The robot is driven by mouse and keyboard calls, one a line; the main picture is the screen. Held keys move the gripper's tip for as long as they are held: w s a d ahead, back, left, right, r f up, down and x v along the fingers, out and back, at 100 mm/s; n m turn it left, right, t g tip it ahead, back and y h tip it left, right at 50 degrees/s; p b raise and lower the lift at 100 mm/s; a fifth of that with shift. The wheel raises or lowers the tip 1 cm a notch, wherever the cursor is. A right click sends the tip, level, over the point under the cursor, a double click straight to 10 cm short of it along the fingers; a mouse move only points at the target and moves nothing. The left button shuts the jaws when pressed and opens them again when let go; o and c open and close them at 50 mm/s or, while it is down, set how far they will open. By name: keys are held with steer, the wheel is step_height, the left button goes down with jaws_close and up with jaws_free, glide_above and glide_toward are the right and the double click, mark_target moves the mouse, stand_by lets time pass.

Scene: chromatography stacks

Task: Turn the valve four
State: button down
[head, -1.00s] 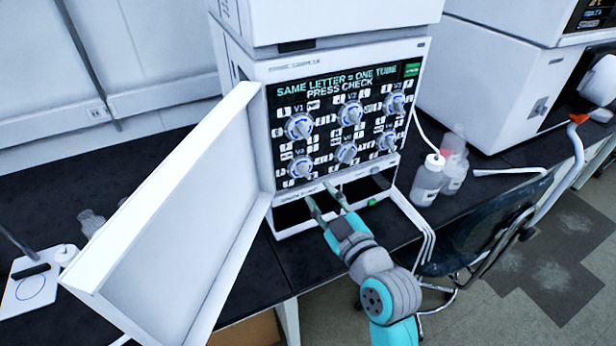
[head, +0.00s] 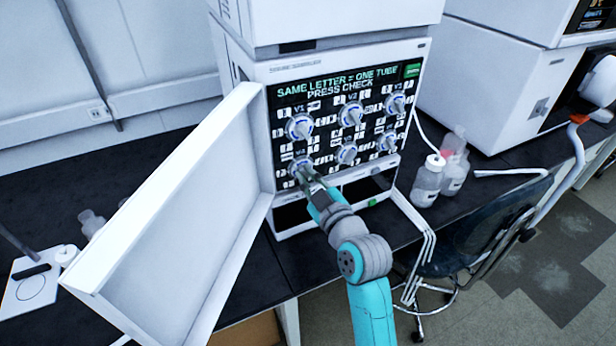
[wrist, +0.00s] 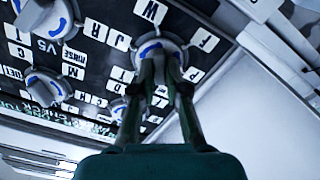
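Valve four (head: 294,163) is a white round knob with a blue mark, at the lower left of the dark valve panel (head: 329,104). My gripper (head: 304,176) is at this knob, with its dark fingers close together on its grip. In the wrist view my gripper (wrist: 164,72) reaches valve four (wrist: 150,43), and the fingertips cover part of the knob. The fingers appear shut on the grip, one on each side. Letter labels such as W, R, J, F, P and D surround the knob.
Other valves, including V1 (head: 299,127) and V5 (head: 347,154), sit close by on the panel. A white open door (head: 190,205) stands to the left of my arm. A green button (head: 372,202) is below the panel. Bottles (head: 428,180) stand on the right.

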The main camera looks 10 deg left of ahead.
steer(key=shift+m, duration=0.4)
steer(key=m, duration=1.1)
stand_by(0.3)
stand_by(0.4)
steer(key=c, duration=1.2)
jaws_free()
steer(key=shift+d, duration=0.1)
steer(key=v, duration=1.2)
